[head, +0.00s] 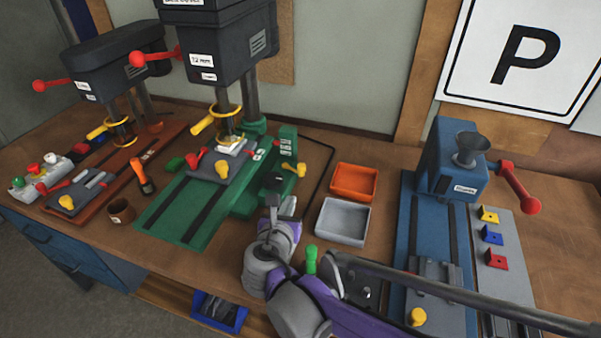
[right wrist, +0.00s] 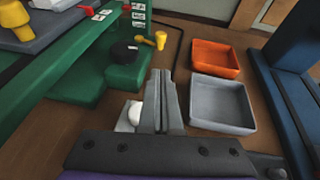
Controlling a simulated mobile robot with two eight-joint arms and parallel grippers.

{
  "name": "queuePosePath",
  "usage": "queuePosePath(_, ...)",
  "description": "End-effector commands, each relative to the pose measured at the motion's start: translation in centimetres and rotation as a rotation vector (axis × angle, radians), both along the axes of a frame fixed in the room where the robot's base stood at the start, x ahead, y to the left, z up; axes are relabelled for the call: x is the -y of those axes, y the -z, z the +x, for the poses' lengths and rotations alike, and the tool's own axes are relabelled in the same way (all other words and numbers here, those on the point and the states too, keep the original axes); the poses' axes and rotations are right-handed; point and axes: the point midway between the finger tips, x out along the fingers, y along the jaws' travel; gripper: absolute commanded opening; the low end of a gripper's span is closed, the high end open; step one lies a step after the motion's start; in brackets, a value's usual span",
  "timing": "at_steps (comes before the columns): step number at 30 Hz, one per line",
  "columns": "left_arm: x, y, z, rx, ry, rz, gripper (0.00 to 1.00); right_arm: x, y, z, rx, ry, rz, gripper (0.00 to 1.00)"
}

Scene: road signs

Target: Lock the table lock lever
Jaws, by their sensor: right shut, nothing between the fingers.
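The green drill press base (head: 180,215) stands left of centre in the head view. A yellow lever (head: 295,169) sticks out at its right end, beside a labelled green block (head: 287,143). The yellow lever also shows in the right wrist view (right wrist: 152,40), near a black round part (right wrist: 124,50). I cannot read which lever is the table lock. My right gripper (head: 272,200) is shut and empty, in front of the green base and apart from the yellow lever. Its fingers (right wrist: 163,78) point toward the lever's side in the wrist view. My left gripper is not in view.
An orange tray (head: 354,182) and a grey tray (head: 342,222) lie to the right of my right gripper. A blue machine (head: 448,165) with a red handle (head: 520,187) stands further right. A small white round thing (right wrist: 135,113) is just left of the fingers.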

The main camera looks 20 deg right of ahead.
Motion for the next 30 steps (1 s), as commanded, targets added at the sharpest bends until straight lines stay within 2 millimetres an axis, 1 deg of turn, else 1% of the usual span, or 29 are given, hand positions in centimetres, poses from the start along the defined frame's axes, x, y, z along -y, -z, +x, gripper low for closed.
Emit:
queuePosePath(7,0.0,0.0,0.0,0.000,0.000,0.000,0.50,0.1,0.1,0.1,0.000,0.001,0.000,0.00)
queuePosePath(11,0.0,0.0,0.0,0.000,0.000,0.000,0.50,0.5,0.4,1.0,0.000,0.002,-0.001,0.00)
queuePosePath(14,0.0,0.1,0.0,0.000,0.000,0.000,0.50,1.2,1.0,2.4,0.000,0.004,0.000,0.00)
queuePosePath(24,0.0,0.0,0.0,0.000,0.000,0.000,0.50,4.1,3.4,8.6,0.000,0.003,0.000,0.00)
queuePosePath(30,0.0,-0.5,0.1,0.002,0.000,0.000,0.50,5.3,3.4,11.2,0.001,0.001,0.000,0.00)
